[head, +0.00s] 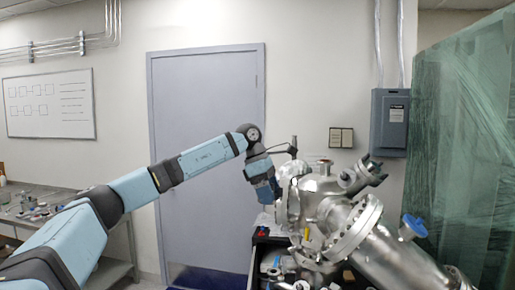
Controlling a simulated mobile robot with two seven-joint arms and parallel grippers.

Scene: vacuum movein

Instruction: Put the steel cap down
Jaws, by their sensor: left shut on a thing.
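My left gripper (274,200) is at the left side of a shiny steel vacuum chamber (325,205), beyond the end of my blue and black left arm. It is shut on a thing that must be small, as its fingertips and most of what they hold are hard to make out. A pale, rounded steel piece, which looks like the steel cap (292,172), shows right beside the gripper, in front of the chamber's upper left. I cannot tell whether it touches the chamber. My right gripper is not in view.
A dark cart (262,242) with loose parts stands below the chamber. A steel tube with a bolted flange (357,228) and a blue knob (413,226) juts right. A workbench (38,205) with small parts is at left. Green sheeting (465,150) hangs at right.

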